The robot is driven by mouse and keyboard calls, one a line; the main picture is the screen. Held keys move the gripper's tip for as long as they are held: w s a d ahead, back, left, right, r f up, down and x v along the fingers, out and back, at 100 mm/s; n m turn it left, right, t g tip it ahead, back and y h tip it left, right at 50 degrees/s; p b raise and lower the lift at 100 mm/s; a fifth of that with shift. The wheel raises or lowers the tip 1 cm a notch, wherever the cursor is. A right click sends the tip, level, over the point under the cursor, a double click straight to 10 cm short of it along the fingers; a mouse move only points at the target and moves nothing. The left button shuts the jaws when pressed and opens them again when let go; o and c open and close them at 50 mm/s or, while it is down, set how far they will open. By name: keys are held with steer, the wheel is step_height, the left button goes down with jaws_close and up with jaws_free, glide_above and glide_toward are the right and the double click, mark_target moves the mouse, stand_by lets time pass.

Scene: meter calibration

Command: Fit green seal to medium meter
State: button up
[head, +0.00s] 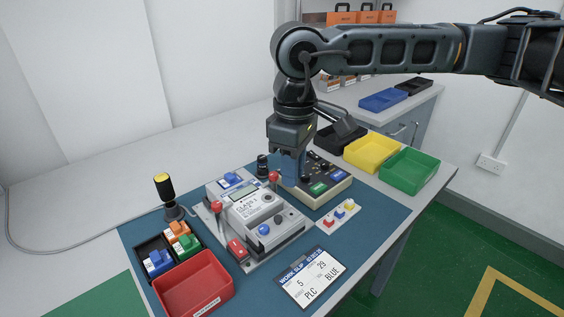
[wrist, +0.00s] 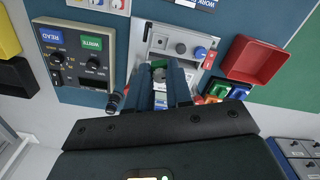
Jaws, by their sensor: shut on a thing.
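The meter (head: 265,212) is a light grey box with a small display and a "CLASS 1" label, lying in a fixture on the blue mat; it also shows in the wrist view (wrist: 180,45). My gripper (head: 290,180) points down near the meter's far right side. In the wrist view my gripper (wrist: 160,72) is shut on a small green piece, seemingly the green seal (wrist: 158,64), mostly hidden by the fingers. In that view the fingertips overlap the meter; I cannot tell whether the seal touches it. A black tray (head: 151,245) holds orange, green and blue pieces.
Red-knobbed clamps (head: 216,206) stand by the meter. A beige READ/WRITE box (head: 335,187) is close to my gripper's right. A red bin (head: 192,285), yellow bin (head: 372,151), green bin (head: 410,169), work slip (head: 311,278) and yellow-topped post (head: 164,188) stand around.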

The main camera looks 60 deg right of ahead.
steer(key=b, duration=0.2)
glide_above(292, 215)
steer(key=shift+f, duration=2.8)
steer(key=shift+f+b, duration=0.8)
steer(key=shift+b, duration=0.25)
steer(key=shift+r+b, duration=0.1)
steer(key=shift+b, duration=1.05)
steer(key=shift+f+b, duration=0.8)
steer(key=shift+b, duration=0.3)
steer(key=o, duration=0.9)
steer(key=shift+c, duration=0.4)
